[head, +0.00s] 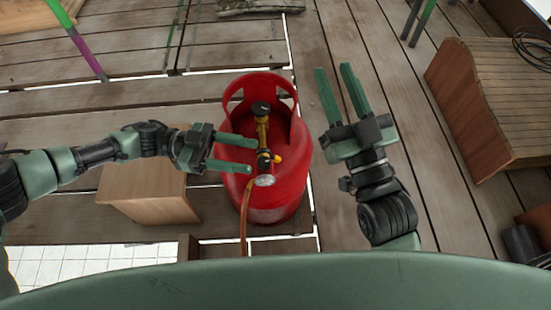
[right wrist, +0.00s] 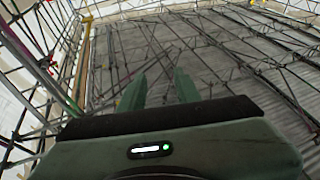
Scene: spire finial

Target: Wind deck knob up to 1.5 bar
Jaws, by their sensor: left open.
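A red gas cylinder (head: 289,182) stands on the deck with a brass regulator (head: 262,130) on top, inside its collar. A black knob (head: 261,108) sits at the regulator's far end. A small round gauge (head: 265,181) is at the near end; its reading is too small to tell. My left gripper (head: 254,157) is open, its fingertips over the cylinder beside the regulator's near part. I cannot tell whether they touch it. My right gripper (head: 333,68) is open and empty, right of the cylinder. Its parted fingers also show in the right wrist view (right wrist: 158,82).
A hose (head: 243,215) runs from the regulator toward me. A wooden box (head: 150,192) stands left of the cylinder, below my left arm. A slatted wooden crate (head: 485,110) with a black cable coil (head: 535,48) is at right. Planks have gaps between them.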

